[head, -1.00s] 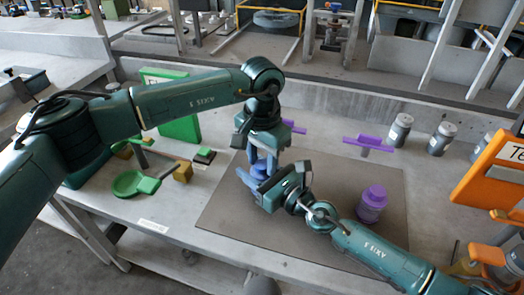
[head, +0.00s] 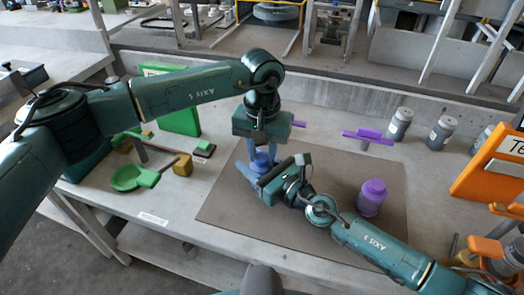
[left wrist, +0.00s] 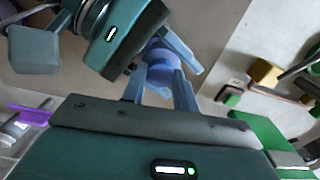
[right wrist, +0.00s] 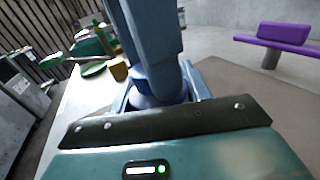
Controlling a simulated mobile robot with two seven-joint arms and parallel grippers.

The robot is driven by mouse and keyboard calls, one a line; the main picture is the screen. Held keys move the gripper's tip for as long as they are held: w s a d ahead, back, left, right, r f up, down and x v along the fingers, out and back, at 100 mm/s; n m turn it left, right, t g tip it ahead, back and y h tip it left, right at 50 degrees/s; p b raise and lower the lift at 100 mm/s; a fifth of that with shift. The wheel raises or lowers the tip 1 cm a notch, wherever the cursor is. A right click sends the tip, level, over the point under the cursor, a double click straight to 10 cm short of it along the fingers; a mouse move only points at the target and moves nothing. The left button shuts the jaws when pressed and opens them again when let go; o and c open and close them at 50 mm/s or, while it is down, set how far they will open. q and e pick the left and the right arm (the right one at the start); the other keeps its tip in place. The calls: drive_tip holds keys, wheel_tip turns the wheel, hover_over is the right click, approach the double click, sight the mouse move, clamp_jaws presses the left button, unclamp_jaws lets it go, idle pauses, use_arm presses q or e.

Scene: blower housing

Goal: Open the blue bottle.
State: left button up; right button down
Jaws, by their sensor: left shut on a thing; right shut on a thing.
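The blue bottle (head: 263,160) stands on the brown mat (head: 320,180), mostly hidden by my grippers. My left gripper (head: 261,153) points down from above and is shut on the bottle's top, the cap. In the left wrist view the blue bottle (left wrist: 162,57) shows between its fingers. My right gripper (head: 262,180) comes in low from the right and is shut on the bottle's body. In the right wrist view the rounded blue body (right wrist: 157,90) sits between its fingers, with the left gripper's fingers (right wrist: 150,45) over it. I cannot see whether cap and body are apart.
A purple bottle (head: 371,198) stands on the mat's right side. A purple-topped stand (head: 368,137) and grey jars (head: 400,123) are behind. An orange bin (head: 490,165) is at the right.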

use_arm(q)
drive_tip(key=n, duration=0.6)
drive_tip(key=shift+n, duration=0.4)
drive_tip(key=n, duration=1.4)
drive_tip(key=shift+n, duration=0.4)
drive_tip(key=n, duration=0.6)
drive_tip(key=shift+r, duration=0.1)
drive_tip(key=n, duration=0.6)
drive_tip(key=shift+n, duration=0.3)
drive_tip(key=n, duration=0.8)
drive_tip(key=shift+n, duration=0.3)
drive_tip(key=n, duration=0.6)
